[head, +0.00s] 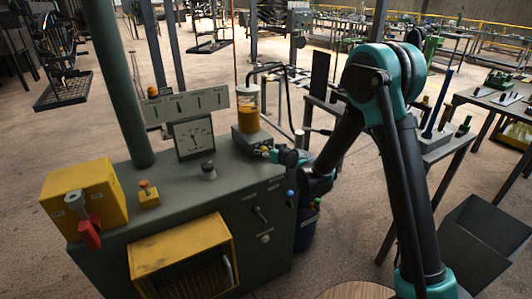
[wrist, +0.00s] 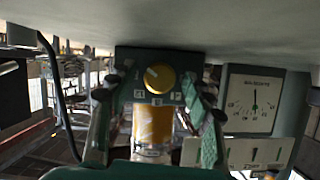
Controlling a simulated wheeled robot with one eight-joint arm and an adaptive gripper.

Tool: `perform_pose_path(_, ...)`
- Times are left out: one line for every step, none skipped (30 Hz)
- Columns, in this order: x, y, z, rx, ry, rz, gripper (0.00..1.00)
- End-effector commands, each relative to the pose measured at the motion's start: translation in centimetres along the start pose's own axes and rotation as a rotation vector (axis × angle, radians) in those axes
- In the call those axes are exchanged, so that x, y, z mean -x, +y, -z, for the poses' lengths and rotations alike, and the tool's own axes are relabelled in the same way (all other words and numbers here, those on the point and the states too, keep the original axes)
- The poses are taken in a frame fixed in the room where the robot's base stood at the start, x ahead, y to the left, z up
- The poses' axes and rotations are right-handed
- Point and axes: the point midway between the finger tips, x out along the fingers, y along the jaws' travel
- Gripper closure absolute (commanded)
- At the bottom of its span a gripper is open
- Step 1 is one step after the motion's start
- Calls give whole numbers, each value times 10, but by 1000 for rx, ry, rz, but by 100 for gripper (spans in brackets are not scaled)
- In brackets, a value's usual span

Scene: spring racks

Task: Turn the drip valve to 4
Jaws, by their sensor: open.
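The drip valve is a round yellow knob (wrist: 160,79) on a dark green block, in the middle of the wrist view. A pale mark shows on the knob's left part; the small numerals around it are too blurred to read surely. An amber-filled clear jar (wrist: 152,124) adjoins the block; it also stands on the green cabinet in the head view (head: 248,108). My gripper (wrist: 159,102) is open, with one finger on each side of the knob and visible gaps to it. In the head view my gripper (head: 268,152) is beside the block under the jar, and hides the knob.
A dial gauge (wrist: 252,100) and a panel of small meters (head: 188,105) stand beside the jar. The green cabinet (head: 195,190) carries a yellow box with a red lever (head: 88,230), an orange button (head: 147,190) and a dark knob (head: 208,171). Tables stand to the right.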

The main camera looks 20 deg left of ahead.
Motion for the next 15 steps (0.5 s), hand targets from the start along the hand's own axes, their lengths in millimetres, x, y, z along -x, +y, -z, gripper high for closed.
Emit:
perform_pose_path(0, 0, 0, 0, 0, 0, 52)
perform_pose_path(0, 0, 0, 0, 0, 0, 55)
perform_pose_path(0, 0, 0, 0, 0, 0, 60)
perform_pose_path(0, 0, 0, 0, 0, 0, 64)
perform_pose_path(0, 0, 0, 0, 0, 0, 68)
perform_pose_path(0, 0, 0, 0, 0, 0, 73)
perform_pose_path(0, 0, 0, 0, 0, 0, 76)
perform_pose_path(0, 0, 0, 0, 0, 0, 80)
perform_pose_path(0, 0, 0, 0, 0, 0, 85)
perform_pose_path(0, 0, 0, 0, 0, 0, 89)
perform_pose_path(0, 0, 0, 0, 0, 0, 93)
perform_pose_path(0, 0, 0, 0, 0, 0, 98)
perform_pose_path(0, 0, 0, 0, 0, 0, 99)
perform_pose_path(0, 0, 0, 0, 0, 0, 99)
perform_pose_path(0, 0, 0, 1, 0, -1, 99)
